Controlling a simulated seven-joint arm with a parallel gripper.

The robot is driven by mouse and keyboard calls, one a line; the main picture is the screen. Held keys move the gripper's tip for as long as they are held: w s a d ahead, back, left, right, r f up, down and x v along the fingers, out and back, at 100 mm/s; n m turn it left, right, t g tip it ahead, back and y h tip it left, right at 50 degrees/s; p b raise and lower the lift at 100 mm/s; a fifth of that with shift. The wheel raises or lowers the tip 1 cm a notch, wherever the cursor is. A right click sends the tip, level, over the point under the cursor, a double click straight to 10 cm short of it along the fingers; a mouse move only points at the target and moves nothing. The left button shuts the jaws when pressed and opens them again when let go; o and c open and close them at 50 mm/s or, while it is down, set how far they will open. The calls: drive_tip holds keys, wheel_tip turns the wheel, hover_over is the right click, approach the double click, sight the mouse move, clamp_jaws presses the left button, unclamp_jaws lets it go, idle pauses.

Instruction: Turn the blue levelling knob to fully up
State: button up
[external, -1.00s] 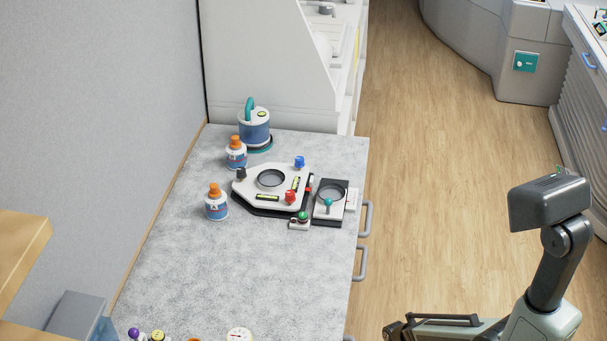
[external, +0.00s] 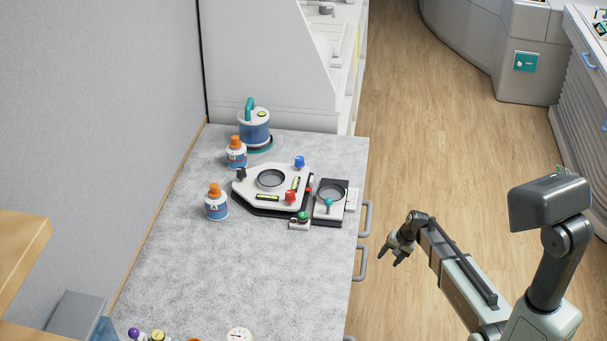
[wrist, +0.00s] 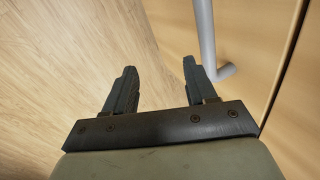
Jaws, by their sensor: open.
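The blue levelling knob (external: 299,162) stands at the back right corner of a white levelling plate (external: 255,185) on the grey counter. A red knob (external: 290,197) is at the plate's front right and a black knob (external: 241,173) at its left. My gripper (external: 396,257) is right of the counter, over the floor and well apart from the blue knob. In the wrist view my gripper (wrist: 158,82) is open and empty, with wood floor and a drawer handle beyond it. The blue knob does not show in the wrist view.
A small black stage (external: 330,217) with a teal knob and a green knob (external: 303,216) sit right of the plate. Two orange-capped bottles (external: 216,204) and a blue canister (external: 254,127) stand left and behind. Drawer handles (external: 361,262) stick out from the counter's right side. The front counter is mostly clear.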

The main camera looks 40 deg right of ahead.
drive_tip(key=w+d+r+m+t, duration=0.3)
drive_tip(key=w+r, duration=0.4)
drive_tip(key=r, duration=0.5)
drive_tip(key=w+d+r+m+t, duration=0.2)
drive_tip(key=w+r+m, duration=0.2)
drive_tip(key=w+r, duration=0.55)
drive_tip(key=w+d+r+m+t, duration=0.3)
drive_tip(key=w+r, duration=0.1)
drive_tip(key=r, duration=1.1)
wheel_tip(320, 180, up, 14)
drive_tip(key=f+m+g+y, duration=0.1)
drive_tip(key=m+g, duration=0.2)
drive_tip(key=g, duration=0.6)
hover_over(300, 158)
drive_tip(key=s+d, duration=0.3)
drive_tip(key=d, duration=0.2)
drive_tip(key=x, duration=1.3)
drive_tip(key=shift+a, duration=0.3)
clamp_jaws()
